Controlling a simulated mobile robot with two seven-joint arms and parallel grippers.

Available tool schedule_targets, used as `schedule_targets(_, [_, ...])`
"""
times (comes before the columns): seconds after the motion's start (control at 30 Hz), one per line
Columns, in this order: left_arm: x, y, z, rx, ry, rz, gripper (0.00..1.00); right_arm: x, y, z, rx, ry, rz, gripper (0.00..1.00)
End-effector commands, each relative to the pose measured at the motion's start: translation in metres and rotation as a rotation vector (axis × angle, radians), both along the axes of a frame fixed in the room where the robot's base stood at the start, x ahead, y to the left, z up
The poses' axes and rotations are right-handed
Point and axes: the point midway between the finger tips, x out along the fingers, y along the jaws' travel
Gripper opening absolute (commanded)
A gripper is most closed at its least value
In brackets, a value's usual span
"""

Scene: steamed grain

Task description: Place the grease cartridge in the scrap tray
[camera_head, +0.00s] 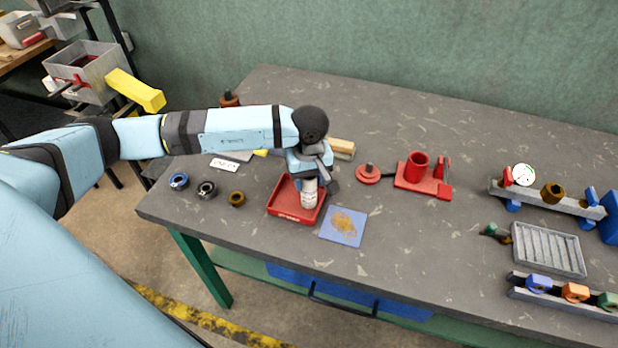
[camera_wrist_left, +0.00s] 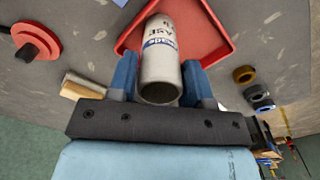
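The grease cartridge (camera_head: 309,195) is a white cylinder with dark print, seen over the red scrap tray (camera_head: 291,216) in the head view. My left gripper (camera_head: 309,180) points down from above, with its fingers around the cartridge's upper part. In the left wrist view, the blue fingers (camera_wrist_left: 160,82) lie against both sides of the cartridge (camera_wrist_left: 162,58), and the red tray (camera_wrist_left: 213,40) is behind it. Whether the cartridge's lower end touches the tray floor cannot be told. My right gripper is not in view.
A blue mat (camera_head: 341,228) with a brown smear lies right of the tray. Several rings, including a brown one (camera_head: 237,199), lie left of it. A red fixture (camera_head: 418,174) stands farther right. A slatted grey tray (camera_head: 547,249) is at far right. The table middle is mostly clear.

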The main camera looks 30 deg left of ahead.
Motion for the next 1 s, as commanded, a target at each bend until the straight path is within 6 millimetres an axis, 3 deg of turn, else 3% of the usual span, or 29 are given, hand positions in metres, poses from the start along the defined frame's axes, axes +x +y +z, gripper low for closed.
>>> schedule_targets(0.03, [0.000,0.000,0.001,0.000,0.000,0.000,0.58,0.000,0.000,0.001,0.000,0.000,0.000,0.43])
schedule_targets(0.1, [0.000,0.000,0.001,0.000,0.000,0.000,0.67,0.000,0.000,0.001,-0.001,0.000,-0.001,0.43])
schedule_targets(0.47, [0.000,0.000,0.007,0.000,-0.001,0.000,0.67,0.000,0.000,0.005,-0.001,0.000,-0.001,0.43])
schedule_targets(1.0, [0.001,0.000,0.108,-0.001,-0.004,0.000,0.67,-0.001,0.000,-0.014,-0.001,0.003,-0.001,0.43])
